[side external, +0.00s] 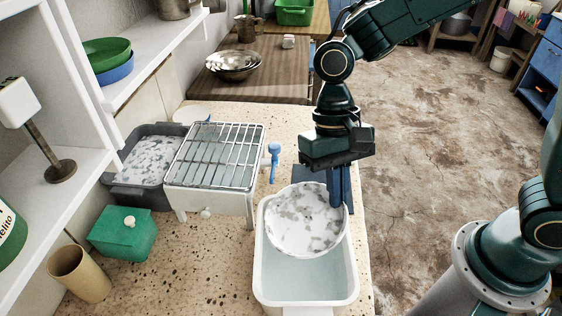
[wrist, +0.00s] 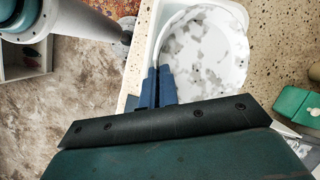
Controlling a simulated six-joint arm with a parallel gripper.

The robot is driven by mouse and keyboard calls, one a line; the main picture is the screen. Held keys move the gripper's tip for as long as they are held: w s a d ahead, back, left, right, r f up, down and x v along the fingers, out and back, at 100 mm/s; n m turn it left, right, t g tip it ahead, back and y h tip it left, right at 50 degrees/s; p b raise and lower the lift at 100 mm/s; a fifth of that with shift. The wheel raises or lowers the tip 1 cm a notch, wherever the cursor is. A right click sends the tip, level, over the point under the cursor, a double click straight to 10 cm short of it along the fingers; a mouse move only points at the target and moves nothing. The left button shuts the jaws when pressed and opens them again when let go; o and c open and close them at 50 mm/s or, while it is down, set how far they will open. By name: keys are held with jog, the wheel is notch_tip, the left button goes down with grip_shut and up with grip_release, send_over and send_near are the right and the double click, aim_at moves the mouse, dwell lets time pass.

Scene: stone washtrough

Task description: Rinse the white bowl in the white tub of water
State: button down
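The white bowl (side external: 300,222) has blotchy grey-and-white patches across its inside. It is over the far part of the white tub (side external: 262,285), which holds clear, pale water (side external: 305,278). My gripper (side external: 338,203) points down at the bowl's right edge, its blue fingers close together on the rim. In the wrist view, the fingers of my gripper (wrist: 160,72) meet the rim of the bowl (wrist: 205,48), with the tub's edge (wrist: 138,55) around it. The bowl's underside is hidden, so I cannot tell whether it touches the water.
A grey basin (side external: 120,190) with a similar blotchy white surface stands at the left. A wire rack (side external: 215,155) on a white stand is next to it. A blue brush (side external: 273,160), a green box (side external: 122,234) and a tan cup (side external: 80,272) are on the counter.

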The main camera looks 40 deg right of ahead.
jog(key=shift+f, duration=5.75)
jog(key=shift+r, duration=0.1)
jog(key=shift+r, duration=5.5)
jog(key=shift+r, duration=0.1)
jog(key=shift+r, duration=1.9)
jog(key=shift+w, duration=0.1)
